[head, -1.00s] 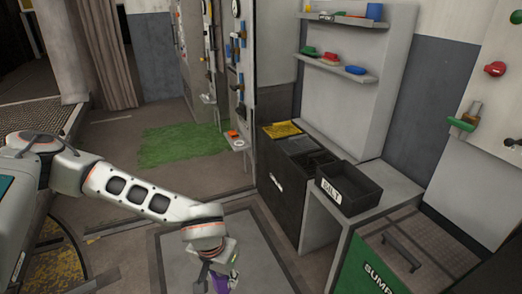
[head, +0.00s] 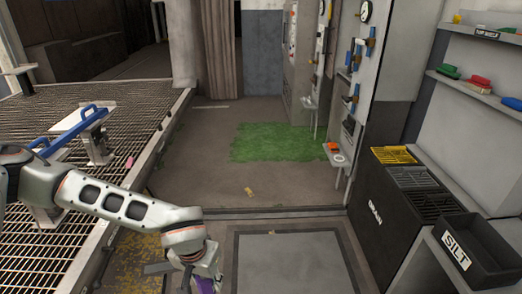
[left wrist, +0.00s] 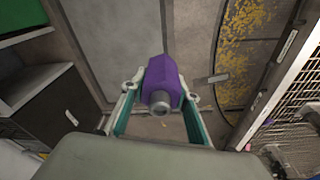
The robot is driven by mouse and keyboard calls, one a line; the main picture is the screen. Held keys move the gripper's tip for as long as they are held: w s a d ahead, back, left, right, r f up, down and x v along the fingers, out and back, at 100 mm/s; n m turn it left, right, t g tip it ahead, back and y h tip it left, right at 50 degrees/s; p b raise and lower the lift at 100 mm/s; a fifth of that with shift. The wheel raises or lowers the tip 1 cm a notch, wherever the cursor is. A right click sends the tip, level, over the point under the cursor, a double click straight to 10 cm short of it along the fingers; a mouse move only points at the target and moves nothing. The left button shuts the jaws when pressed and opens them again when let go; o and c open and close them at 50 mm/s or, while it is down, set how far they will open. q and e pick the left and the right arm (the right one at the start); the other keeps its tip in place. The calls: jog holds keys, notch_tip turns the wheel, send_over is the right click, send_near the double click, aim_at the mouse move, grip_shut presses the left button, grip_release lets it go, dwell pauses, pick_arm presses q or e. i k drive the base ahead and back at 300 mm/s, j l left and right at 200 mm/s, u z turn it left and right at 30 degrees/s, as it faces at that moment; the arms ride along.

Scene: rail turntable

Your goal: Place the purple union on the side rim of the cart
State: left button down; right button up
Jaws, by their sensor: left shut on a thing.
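The purple union (left wrist: 163,82) is a faceted purple block with a grey pipe stub, seen between the fingers in the left wrist view. In the head view only a purple bit of it (head: 205,285) shows at the bottom edge. My left gripper (head: 200,276) is shut on it and holds it above the floor, right of a raised grated deck (head: 142,122). Whether this deck is part of the cart I cannot tell; no other cart shows clearly. My right gripper is not in view.
A blue-handled bar (head: 75,130) and a small pink piece (head: 129,162) are on the deck. A black drain cabinet (head: 375,222) and a silt bin (head: 485,245) stand at right. A green mat (head: 280,143) lies ahead; the floor between is mostly clear.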

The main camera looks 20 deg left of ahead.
aim_at(119, 181)
jog(key=i+j+u, duration=0.25)
jog(key=u, duration=0.2)
jog(key=i+j+u, duration=0.15)
jog(key=i+u, duration=0.55)
jog(key=i, duration=0.9)
jog(key=i+u, duration=0.25)
jog(key=i, duration=0.3)
jog(key=i+l+u, duration=0.2)
jog(key=i, duration=0.3)
jog(key=i+l+u, duration=0.25)
jog(key=i, duration=0.25)
